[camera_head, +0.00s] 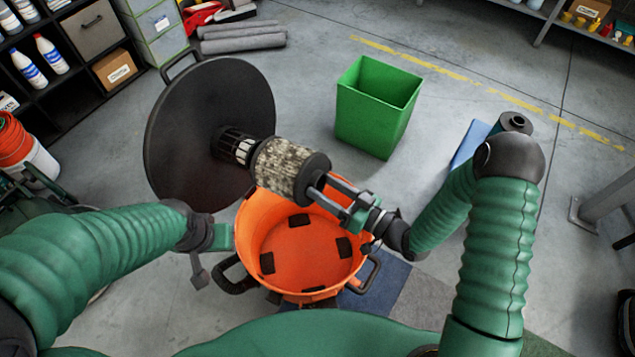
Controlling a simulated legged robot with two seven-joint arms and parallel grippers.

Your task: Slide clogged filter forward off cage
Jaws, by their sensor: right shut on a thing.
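The clogged filter (284,165), a mottled grey-brown cylinder with a black end cap, lies tilted above an orange bucket (291,244). Its far end meets the dark slotted cage (237,147), which projects from a round black lid (187,135) standing on edge. Part of the cage shows bare between lid and filter; whether the rest is inside the filter is hidden. My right gripper (328,196) is shut on the filter at its capped near end. My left gripper (220,238) is at the bucket's left side; its fingers do not show clearly.
A green bin (378,107) stands on the floor behind the bucket. Shelves (75,85) with bottles and boxes stand at upper left, beside grey rolls (243,38). Floor around the bin is clear.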

